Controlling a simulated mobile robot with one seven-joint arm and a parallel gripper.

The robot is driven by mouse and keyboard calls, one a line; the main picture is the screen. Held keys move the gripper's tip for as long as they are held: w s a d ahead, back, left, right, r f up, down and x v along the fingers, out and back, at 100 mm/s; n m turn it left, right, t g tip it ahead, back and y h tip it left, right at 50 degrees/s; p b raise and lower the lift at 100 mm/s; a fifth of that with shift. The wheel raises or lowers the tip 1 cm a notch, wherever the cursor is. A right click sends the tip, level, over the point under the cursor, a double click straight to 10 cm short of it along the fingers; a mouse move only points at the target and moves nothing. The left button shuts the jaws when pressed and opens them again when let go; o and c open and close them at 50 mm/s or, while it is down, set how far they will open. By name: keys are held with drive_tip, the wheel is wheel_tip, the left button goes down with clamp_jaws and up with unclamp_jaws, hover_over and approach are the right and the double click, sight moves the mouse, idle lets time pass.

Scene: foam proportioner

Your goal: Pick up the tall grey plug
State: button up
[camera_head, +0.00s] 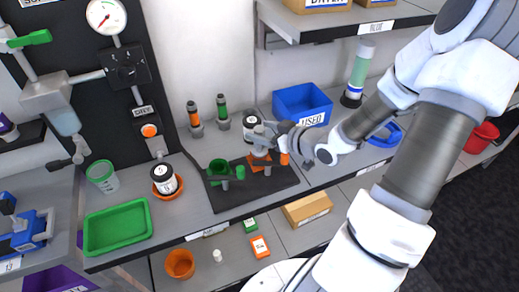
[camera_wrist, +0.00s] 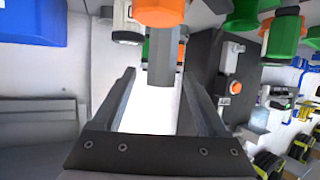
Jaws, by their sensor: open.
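A grey, many-sided post, which looks like the tall grey plug (camera_wrist: 160,70), sticks out of an orange holder (camera_wrist: 160,12) in the wrist view. That view appears upside down, so the plug points down in it. My gripper (camera_wrist: 159,75) is open, with one finger on each side of the plug's free end in the picture. Gaps show on both sides, and I see no contact. In the head view my gripper (camera_head: 263,131) is above the orange holder on the black plate (camera_head: 282,183). There the gripper largely hides the plug.
Two capped tubes (camera_head: 222,108) stand back left. A green tray (camera_head: 117,228) lies front left.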

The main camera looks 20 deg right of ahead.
drive_tip(key=x, duration=0.4)
drive_tip(key=shift+w+a+r, duration=0.1)
clamp_jaws()
idle(1.3)
